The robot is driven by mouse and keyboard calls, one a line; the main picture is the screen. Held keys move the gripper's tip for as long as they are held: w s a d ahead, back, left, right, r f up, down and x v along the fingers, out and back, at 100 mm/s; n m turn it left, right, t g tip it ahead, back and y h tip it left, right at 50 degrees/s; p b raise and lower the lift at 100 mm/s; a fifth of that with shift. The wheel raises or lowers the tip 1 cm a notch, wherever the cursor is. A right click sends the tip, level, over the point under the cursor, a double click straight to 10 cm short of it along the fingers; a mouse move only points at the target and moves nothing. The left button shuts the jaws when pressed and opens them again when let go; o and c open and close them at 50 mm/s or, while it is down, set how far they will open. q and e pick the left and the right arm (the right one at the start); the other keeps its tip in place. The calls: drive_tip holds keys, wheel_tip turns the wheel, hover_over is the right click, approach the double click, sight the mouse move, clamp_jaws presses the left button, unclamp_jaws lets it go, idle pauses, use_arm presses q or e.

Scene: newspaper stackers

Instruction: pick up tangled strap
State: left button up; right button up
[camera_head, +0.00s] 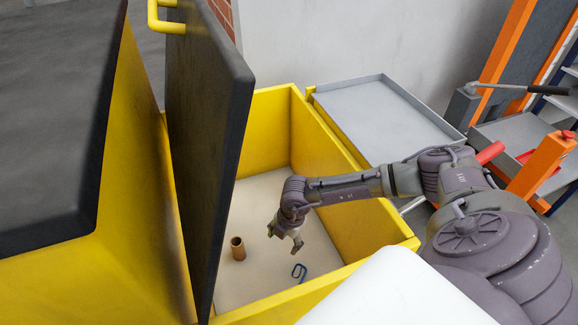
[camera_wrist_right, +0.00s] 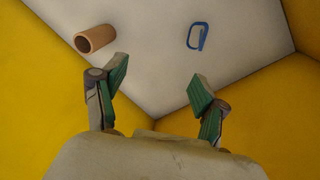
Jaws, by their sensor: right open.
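The tangled strap, a small blue loop (camera_head: 299,272), lies on the pale floor of the yellow bin (camera_head: 327,146). It also shows in the right wrist view (camera_wrist_right: 197,36), beyond the fingertips and nearer the right finger. My right gripper (camera_head: 284,236) reaches down inside the bin, to the upper left of the strap in the head view. In the right wrist view its green-padded fingers (camera_wrist_right: 158,82) are spread apart with nothing between them. The strap is apart from the fingers. My left gripper is not in view.
A raised dark lid (camera_head: 206,130) with a yellow handle borders the bin's left side. Yellow walls enclose the gripper. A grey tray (camera_head: 385,115) sits beyond the bin; orange posts stand at right.

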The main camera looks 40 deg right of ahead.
sight(298, 271)
drive_tip(key=s+f+h, duration=0.1)
drive_tip(key=f, duration=0.3)
drive_tip(key=s+d+f+b, duration=0.1)
drive_tip(key=s+f, duration=0.1)
drive_tip(key=f, duration=0.2)
drive_tip(key=s+d+f+g+h, duration=0.1)
drive_tip(key=f, duration=0.3)
drive_tip(key=shift+s+d+h, duration=0.25)
drive_tip(key=shift+s+h, duration=0.05)
drive_tip(key=shift+s, duration=0.1)
drive_tip(key=f, duration=0.1)
drive_tip(key=f+b, duration=0.1)
drive_tip(key=f, duration=0.2)
drive_tip(key=shift+w+a+f, duration=0.1)
drive_tip(key=shift+w+f, duration=0.25)
drive_tip(key=shift+f+b, duration=0.35)
drive_tip(key=shift+f, duration=0.1)
drive_tip(key=c, duration=0.9)
